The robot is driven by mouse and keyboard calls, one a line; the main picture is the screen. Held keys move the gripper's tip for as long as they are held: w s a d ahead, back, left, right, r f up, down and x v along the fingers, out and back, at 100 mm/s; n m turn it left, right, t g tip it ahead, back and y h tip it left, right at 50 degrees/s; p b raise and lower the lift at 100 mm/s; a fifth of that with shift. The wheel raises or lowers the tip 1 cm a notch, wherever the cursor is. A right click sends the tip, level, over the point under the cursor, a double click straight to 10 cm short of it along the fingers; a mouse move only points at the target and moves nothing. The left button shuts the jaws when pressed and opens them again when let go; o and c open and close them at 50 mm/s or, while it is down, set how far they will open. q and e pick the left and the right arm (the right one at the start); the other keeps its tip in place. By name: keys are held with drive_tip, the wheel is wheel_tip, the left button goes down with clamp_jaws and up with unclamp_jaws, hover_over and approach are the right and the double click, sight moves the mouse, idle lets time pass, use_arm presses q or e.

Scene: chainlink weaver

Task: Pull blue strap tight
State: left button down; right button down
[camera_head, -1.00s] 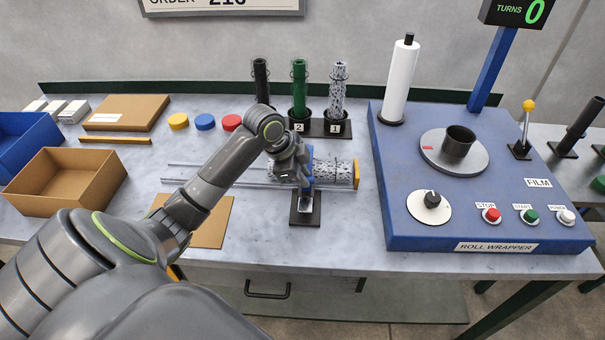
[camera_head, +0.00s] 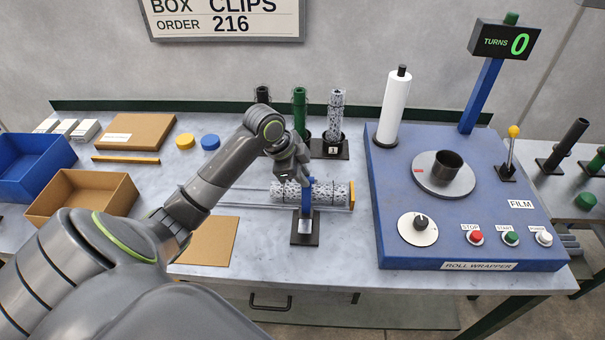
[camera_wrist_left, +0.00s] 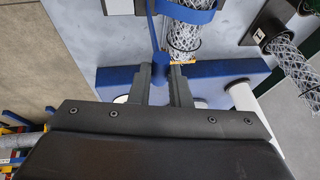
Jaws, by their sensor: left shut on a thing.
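The blue strap (camera_head: 307,200) passes over a grey mesh roll (camera_head: 331,193) that lies on its side between clear rails. In the left wrist view the strap (camera_wrist_left: 187,13) bands around the mesh roll (camera_wrist_left: 187,38), and a blue length runs down beside it toward my fingers. My left gripper (camera_head: 303,180) is at the strap, above the roll; in its wrist view the fingertips (camera_wrist_left: 167,72) are close together. My right gripper is out of view.
The blue roll wrapper (camera_head: 400,255) stands to the right. Upright mesh rolls (camera_head: 336,112) are behind. An open cardboard box (camera_head: 120,198) and a flat brown sheet (camera_head: 208,242) lie left.

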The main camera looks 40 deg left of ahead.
use_arm(q)
drive_tip(key=shift+r, duration=0.45)
drive_tip(key=c, duration=1.3)
unclamp_jaws()
drive_tip(key=shift+f, duration=0.1)
drive_tip(key=shift+c, duration=0.2)
drive_tip(key=b+v, duration=0.2)
drive_tip(key=v, duration=1.5)
drive_tip(key=shift+r+b, duration=0.2)
drive_tip(key=shift+b, duration=0.2)
drive_tip(key=shift+s+f, duration=0.1)
